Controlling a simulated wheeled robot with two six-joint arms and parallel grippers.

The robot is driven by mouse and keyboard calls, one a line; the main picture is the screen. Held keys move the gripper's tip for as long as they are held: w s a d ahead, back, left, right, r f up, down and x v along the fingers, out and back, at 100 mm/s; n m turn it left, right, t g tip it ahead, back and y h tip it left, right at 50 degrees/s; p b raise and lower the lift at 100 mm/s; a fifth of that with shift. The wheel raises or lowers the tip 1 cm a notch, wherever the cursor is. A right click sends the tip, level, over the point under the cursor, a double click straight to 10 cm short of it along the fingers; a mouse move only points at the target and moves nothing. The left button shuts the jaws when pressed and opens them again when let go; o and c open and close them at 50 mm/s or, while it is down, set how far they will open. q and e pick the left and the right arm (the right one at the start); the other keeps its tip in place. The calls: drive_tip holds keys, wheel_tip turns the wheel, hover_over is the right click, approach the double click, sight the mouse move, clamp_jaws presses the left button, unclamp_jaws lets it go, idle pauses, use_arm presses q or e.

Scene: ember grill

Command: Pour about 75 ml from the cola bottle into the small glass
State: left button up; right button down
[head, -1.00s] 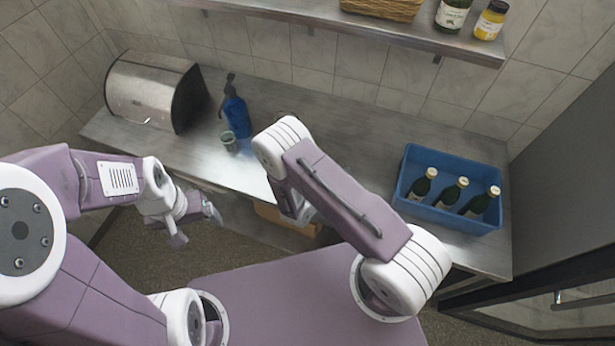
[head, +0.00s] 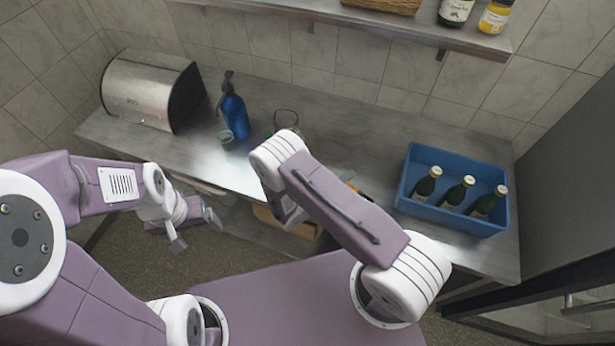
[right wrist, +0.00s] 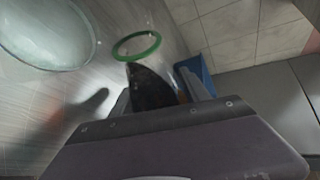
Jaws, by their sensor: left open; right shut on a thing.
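The small glass (head: 227,137) stands on the steel counter in front of a blue siphon bottle. A larger clear glass (head: 287,119) stands to its right, partly behind my right arm; a large round glass (right wrist: 45,30) also shows in the right wrist view. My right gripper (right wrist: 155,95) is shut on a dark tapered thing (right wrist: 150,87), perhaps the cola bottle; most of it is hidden. A green ring (right wrist: 140,45) shows just beyond it. In the head view my right arm hides this gripper. My left gripper (head: 195,230) is open and empty before the counter's front edge.
A blue crate (head: 455,219) with three dark capped bottles stands at the counter's right. The blue siphon bottle (head: 234,112) and a steel bin (head: 145,90) are at the left. A shelf (head: 350,22) with jars hangs above. The back middle of the counter is clear.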

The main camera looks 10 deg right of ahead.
drive_tip(key=shift+w+a+r+n+h, duration=0.1)
drive_tip(key=shift+r+n+h, duration=0.25)
drive_tip(key=shift+r, duration=0.15)
drive_tip(key=shift+w+a+r+n+h, duration=0.1)
drive_tip(key=shift+r+n+h, duration=0.15)
drive_tip(key=shift+r+n, duration=0.15)
idle(0.8)
drive_tip(key=shift+s+d+r, duration=0.2)
drive_tip(key=shift+s+d, duration=0.2)
drive_tip(key=shift+d, duration=0.05)
idle(0.4)
drive_tip(key=shift+r+n+h, duration=0.25)
drive_tip(key=shift+h, duration=0.05)
idle(1.6)
drive_tip(key=shift+s+d+f+m+y, duration=0.1)
drive_tip(key=shift+s+f+m+y, duration=0.05)
drive_tip(key=shift+f+m+y, duration=0.3)
drive_tip(key=shift+s+d+f+m+y, duration=0.15)
drive_tip(key=shift+f+m+y, duration=0.1)
drive_tip(key=shift+f+m, duration=0.3)
drive_tip(key=shift+f, duration=0.35)
drive_tip(key=shift+w+a+r+m+y+p, duration=0.1)
drive_tip(key=shift+r+m+y+p, duration=0.15)
drive_tip(key=shift+p, duration=0.2)
drive_tip(key=shift+w+a+f+m+y, duration=0.1)
drive_tip(key=shift+a+m+y, duration=0.1)
drive_tip(key=shift+m+y, duration=0.15)
